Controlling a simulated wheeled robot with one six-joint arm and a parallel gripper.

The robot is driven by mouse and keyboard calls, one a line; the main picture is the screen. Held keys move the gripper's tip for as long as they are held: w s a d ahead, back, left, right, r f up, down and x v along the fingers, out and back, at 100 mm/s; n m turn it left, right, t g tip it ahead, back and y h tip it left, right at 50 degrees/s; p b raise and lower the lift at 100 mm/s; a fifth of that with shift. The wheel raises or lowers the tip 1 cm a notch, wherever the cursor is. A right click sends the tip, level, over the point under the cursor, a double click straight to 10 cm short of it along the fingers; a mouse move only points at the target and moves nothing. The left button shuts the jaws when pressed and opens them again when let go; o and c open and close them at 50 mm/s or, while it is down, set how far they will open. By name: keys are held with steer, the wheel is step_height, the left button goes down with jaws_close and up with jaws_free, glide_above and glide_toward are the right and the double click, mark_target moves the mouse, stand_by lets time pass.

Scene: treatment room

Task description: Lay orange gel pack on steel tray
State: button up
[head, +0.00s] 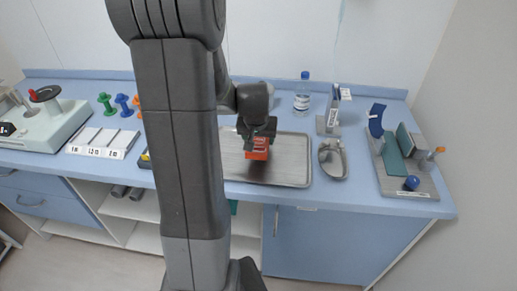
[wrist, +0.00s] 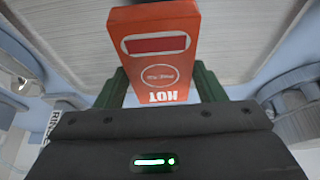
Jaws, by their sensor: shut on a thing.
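The orange gel pack (head: 258,149) is held in my gripper (head: 257,138) over the steel tray (head: 292,160) in the head view. In the wrist view the orange pack (wrist: 155,55) stands between the two green fingers of my gripper (wrist: 160,90), with a dark red window and the upside-down word HOT on its face. The steel tray (wrist: 75,30) fills the background there. I cannot tell whether the pack's lower edge touches the tray. My arm hides the left part of the tray in the head view.
A steel kidney dish (head: 333,160) lies right of the tray. A water bottle (head: 302,95) and a small upright holder (head: 329,121) stand behind. A grey board with blue and green pieces (head: 408,177) is at the far right. The tray's right part is bare.

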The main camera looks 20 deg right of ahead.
mark_target(258, 143)
steer(key=shift+f, duration=2.1)
steer(key=shift+f, duration=0.15)
steer(key=o, duration=1.2)
steer(key=shift+c, duration=0.2)
steer(key=shift+s+r, duration=0.15)
steer(key=shift+r, duration=0.5)
steer(key=v, duration=1.1)
steer(key=shift+a, duration=0.15)
